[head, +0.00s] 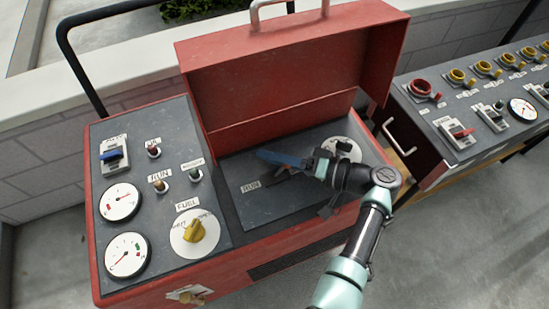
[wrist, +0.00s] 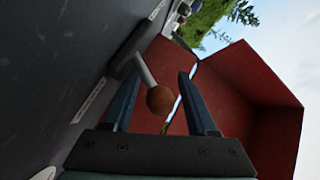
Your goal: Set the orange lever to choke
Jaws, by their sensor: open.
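The lever (wrist: 147,72) shows in the wrist view as a pale rod with an orange-brown ball knob (wrist: 159,99). It rises from a dark slot in the grey panel. My gripper (wrist: 157,76) is open, with one blue finger on each side of the knob and visible gaps between. In the head view my gripper (head: 268,157) is low over the panel inside the open red box, and it hides most of the lever. A RUN label (head: 250,187) lies on the panel left of my gripper. I cannot read a choke label.
The raised red lid (head: 290,80) with its handle stands behind my gripper. A control panel (head: 145,190) with gauges, switches and a yellow fuel knob (head: 194,231) is at left. A round white dial (head: 343,148) is right of my gripper. Another panel with several sockets (head: 485,68) stands farther right.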

